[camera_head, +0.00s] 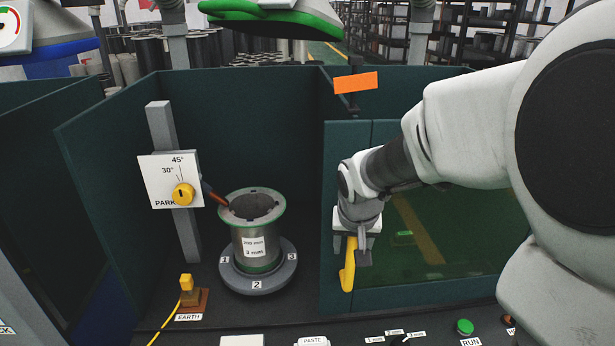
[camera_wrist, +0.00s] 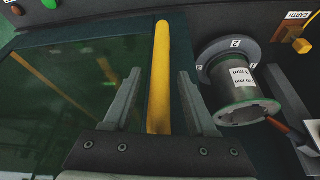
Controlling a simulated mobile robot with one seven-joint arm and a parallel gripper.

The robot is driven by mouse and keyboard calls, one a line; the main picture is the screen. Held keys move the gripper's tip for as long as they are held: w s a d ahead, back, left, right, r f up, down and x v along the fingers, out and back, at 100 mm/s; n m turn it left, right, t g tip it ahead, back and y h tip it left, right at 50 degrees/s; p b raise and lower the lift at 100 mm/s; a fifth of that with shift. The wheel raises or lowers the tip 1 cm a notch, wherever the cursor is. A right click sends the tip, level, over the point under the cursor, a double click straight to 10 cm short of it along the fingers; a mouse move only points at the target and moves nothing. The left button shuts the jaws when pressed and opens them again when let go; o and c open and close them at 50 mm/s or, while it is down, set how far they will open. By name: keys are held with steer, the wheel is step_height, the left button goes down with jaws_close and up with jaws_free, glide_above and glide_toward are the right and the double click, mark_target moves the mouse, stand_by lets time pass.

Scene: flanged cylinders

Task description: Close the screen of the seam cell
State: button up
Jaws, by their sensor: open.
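The screen (camera_head: 440,235) is a dark see-through green panel across the right part of the cell front. It also shows on the left of the wrist view (camera_wrist: 75,100). Its upright yellow handle (camera_head: 348,268) is at the panel's left edge. My gripper (camera_head: 358,256) is at this handle. In the wrist view, the handle (camera_wrist: 160,60) runs between my two spread fingers, with visible gaps beside it. The left part of the cell front is uncovered, and the flanged cylinder (camera_head: 255,245) stands there on a round base (camera_head: 258,283) marked 1, 2 and 3.
A brown-tipped torch (camera_head: 214,194) reaches to the cylinder's top flange from a post with a yellow knob (camera_head: 183,194). A yellow earth clamp (camera_head: 187,283) sits at front left. A green RUN button (camera_head: 465,327) is on the front ledge. Dark green walls (camera_head: 110,170) enclose the cell.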

steer(key=shift+x, duration=1.1)
jaws_close()
stand_by(0.7)
